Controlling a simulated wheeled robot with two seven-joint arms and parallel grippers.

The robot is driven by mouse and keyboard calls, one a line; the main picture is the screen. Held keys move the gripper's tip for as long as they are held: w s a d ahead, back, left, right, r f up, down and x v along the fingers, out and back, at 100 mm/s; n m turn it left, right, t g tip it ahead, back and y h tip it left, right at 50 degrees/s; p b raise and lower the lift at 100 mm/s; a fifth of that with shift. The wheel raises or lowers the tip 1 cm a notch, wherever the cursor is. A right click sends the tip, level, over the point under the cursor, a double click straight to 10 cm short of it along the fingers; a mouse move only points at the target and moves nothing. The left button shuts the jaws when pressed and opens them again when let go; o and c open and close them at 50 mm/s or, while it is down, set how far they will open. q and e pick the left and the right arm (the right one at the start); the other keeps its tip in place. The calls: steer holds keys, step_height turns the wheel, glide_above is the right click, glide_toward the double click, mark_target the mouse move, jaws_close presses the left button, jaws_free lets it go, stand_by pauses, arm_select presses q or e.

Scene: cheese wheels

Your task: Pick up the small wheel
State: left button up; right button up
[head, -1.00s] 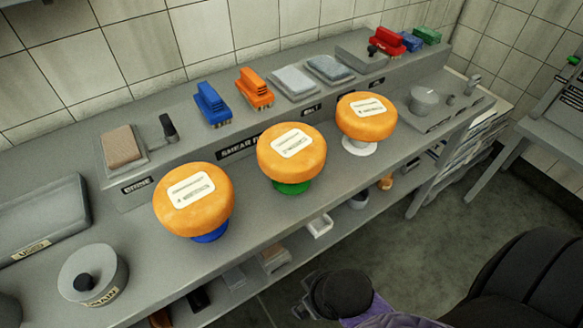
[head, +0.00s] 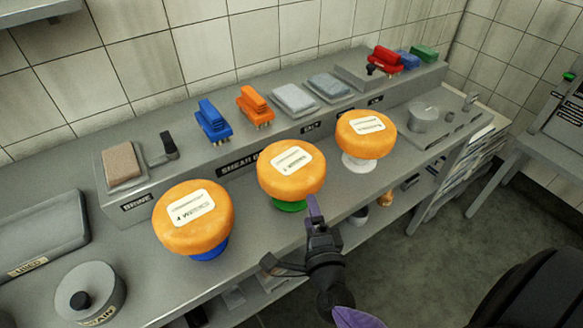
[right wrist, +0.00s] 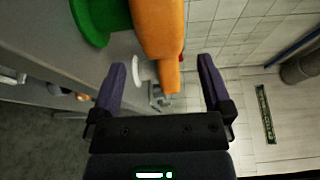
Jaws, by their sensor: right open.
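Three orange cheese wheels with white labels stand in a row, each on its own stand. The left wheel (head: 193,235) is on a blue stand (head: 209,253), the middle wheel (head: 290,183) on a green stand (head: 289,206), the right wheel (head: 365,147) on a white stand (head: 359,163). The right wheel looks smallest, but it is also farthest. My right gripper (head: 289,235) is open and empty, just in front of the middle wheel. In the right wrist view the middle wheel (right wrist: 158,25) and green stand (right wrist: 103,20) lie beyond the open fingers (right wrist: 162,68). My left gripper is out of view.
A grey counter (head: 265,235) carries the stands. A raised ledge behind holds a blue brush (head: 212,121), an orange brush (head: 254,106) and grey pads (head: 294,98). A lidded pot (head: 90,292) is at the front left. A tiled wall closes the back.

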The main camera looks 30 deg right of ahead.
mark_target(304, 188)
steer(key=x, duration=0.7)
steer(key=shift+w+d+b, duration=0.1)
steer(key=shift+w+b, duration=0.05)
steer(key=shift+b, duration=0.2)
jaws_close()
